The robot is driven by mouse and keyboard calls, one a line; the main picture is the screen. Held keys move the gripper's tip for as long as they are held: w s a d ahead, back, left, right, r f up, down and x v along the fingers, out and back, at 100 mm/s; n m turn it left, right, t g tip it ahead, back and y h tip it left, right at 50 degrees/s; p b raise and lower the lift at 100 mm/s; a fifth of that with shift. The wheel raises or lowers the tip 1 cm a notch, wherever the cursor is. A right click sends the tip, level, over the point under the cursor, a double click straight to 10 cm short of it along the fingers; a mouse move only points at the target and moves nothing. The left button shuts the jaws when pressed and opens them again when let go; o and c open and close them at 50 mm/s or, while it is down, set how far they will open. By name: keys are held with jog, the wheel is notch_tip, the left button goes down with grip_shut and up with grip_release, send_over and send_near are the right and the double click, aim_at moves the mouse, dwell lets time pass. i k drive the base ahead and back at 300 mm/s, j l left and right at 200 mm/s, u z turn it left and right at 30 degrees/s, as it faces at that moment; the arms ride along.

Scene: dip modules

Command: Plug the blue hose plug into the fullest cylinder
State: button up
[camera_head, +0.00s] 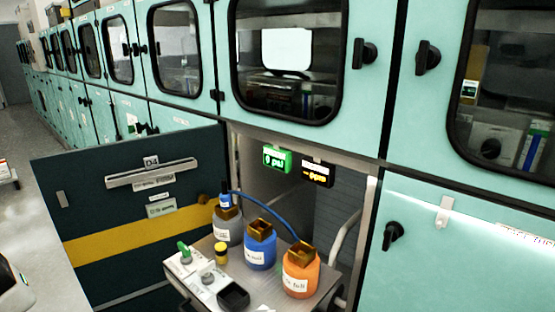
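The blue hose plug (225,199) stands upright at the brass-coloured top of the grey cylinder (228,231), at the left of a small pull-out shelf (212,247). I cannot tell how deep it sits. Its blue hose (266,206) arcs right, toward the back of the shelf. A blue cylinder (261,252) stands in the middle and an orange cylinder (299,282) at the right. Both have open-looking brass tops with no plug in them. Each cylinder has a white label, too small to read surely; the orange one's seems to end in "full".
A green display (277,160) reading about "0 psi" and a dark display (318,173) with yellow text hang above the shelf. An open dark door (110,255) stands left.

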aim_at(260, 238)
jog(key=j+z, duration=0.15)
jog(key=z, duration=0.2)
jog(key=j+z, duration=0.15)
jog(key=z, duration=0.2)
jog(key=j+z, duration=0.2)
jog(key=j, duration=0.3)
jog(key=k+j+z, duration=0.1)
jog(key=j+z, duration=0.15)
jog(key=j, duration=0.65)
jog(key=k+j, duration=0.15)
jog(key=j, duration=0.2)
jog(key=j+z, duration=0.1)
jog(key=j, duration=0.3)
jog(key=k+j, duration=0.15)
jog(key=j, duration=0.2)
